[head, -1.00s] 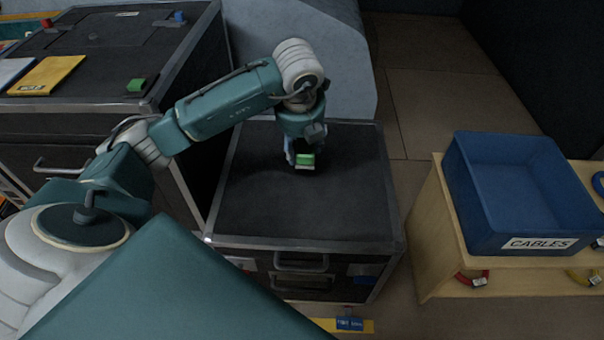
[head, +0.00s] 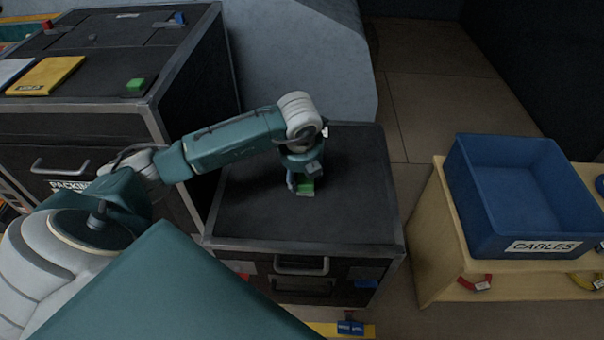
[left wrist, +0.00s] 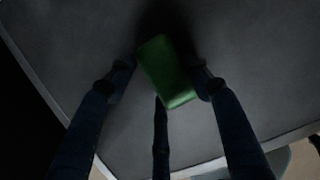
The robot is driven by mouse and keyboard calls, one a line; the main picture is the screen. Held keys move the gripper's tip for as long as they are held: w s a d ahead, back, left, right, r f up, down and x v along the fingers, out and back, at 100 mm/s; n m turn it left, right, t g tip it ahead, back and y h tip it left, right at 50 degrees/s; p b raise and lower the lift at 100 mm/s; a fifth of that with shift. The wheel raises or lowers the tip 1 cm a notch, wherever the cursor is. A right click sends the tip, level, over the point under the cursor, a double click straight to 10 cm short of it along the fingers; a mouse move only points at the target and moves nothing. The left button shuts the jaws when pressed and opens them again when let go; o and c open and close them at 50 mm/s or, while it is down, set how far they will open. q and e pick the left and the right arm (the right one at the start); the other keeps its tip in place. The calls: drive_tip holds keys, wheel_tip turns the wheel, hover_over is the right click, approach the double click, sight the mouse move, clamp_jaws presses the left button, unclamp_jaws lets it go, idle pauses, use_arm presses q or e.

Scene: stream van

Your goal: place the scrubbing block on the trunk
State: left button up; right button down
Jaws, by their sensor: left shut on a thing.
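The scrubbing block, green with a paler edge, is in my left gripper (head: 302,188) and shows in the head view (head: 306,188). In the left wrist view the green block (left wrist: 166,72) lies between the dark fingers (left wrist: 163,82), which are shut on it. The trunk (head: 345,215) is a low black case with metal edges and front handles. The block is over the middle of its lid, at or very near the surface; I cannot tell whether it touches. My right gripper is not in view.
A taller black case (head: 110,90) at the left bears a yellow book (head: 45,76) and another green block (head: 136,85). A blue bin marked CABLES (head: 528,200) stands on a wooden bench (head: 432,235) at the right. The lid around my gripper is clear.

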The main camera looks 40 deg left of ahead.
use_arm(q)
drive_tip(key=o, duration=1)
drive_tip(key=shift+r, duration=0.15)
drive_tip(key=p+v, duration=0.1)
drive_tip(key=v, duration=1)
drive_tip(key=shift+s+r+p, duration=0.15)
drive_tip(key=shift+r+p, duration=0.2)
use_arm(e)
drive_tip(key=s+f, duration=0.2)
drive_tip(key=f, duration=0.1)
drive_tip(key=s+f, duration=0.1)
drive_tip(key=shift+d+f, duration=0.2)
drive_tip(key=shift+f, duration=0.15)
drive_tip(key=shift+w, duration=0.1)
